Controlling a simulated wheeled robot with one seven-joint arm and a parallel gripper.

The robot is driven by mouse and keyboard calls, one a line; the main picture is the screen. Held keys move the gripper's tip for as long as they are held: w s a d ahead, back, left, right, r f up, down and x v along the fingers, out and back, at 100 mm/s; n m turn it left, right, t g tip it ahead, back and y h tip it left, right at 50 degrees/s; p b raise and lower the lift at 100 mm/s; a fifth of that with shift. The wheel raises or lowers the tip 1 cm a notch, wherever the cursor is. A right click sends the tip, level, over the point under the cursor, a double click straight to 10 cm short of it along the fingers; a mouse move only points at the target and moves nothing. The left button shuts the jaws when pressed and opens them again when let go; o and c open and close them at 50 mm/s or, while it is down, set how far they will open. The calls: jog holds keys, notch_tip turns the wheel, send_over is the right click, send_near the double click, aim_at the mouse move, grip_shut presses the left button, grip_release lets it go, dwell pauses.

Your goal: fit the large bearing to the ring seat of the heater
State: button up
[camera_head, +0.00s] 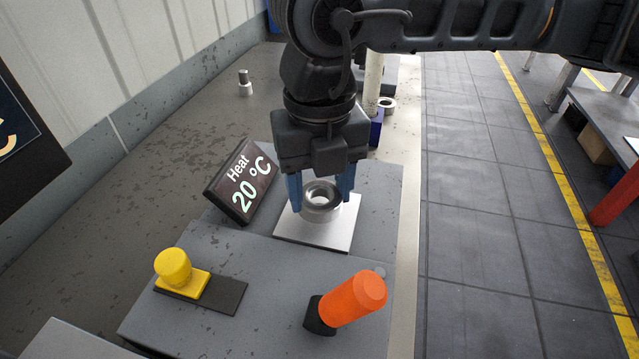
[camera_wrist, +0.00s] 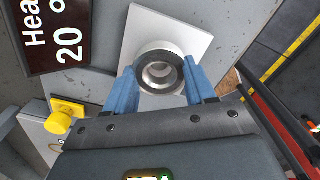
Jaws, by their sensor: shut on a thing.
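The large bearing (camera_head: 320,206) is a grey metal ring between the blue fingertips of my gripper (camera_head: 321,188). The gripper is shut on it, and the ring also shows between the fingers in the wrist view (camera_wrist: 160,89). It is over the heater's pale square plate (camera_head: 335,235), which also shows in the wrist view (camera_wrist: 192,33). The ring seat (camera_wrist: 152,46) is a light round part on this plate, partly hidden by the bearing. The bearing looks roughly level and close to the seat; I cannot tell whether they touch. The heater display (camera_head: 242,180) reads Heat 20 °C.
A yellow knob (camera_head: 173,266) and an orange handle (camera_head: 352,298) stand on the heater's near part. Behind my gripper are a cream shaft (camera_head: 373,82), a blue block (camera_head: 376,129) and another metal ring (camera_head: 387,105). A small metal part (camera_head: 245,83) stands on clear bench at the back left.

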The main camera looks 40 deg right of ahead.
jog(key=shift+f+b, duration=0.85)
jog(key=o, duration=1.3)
jog(key=shift+r, duration=0.1)
jog(key=shift+r, duration=3.9)
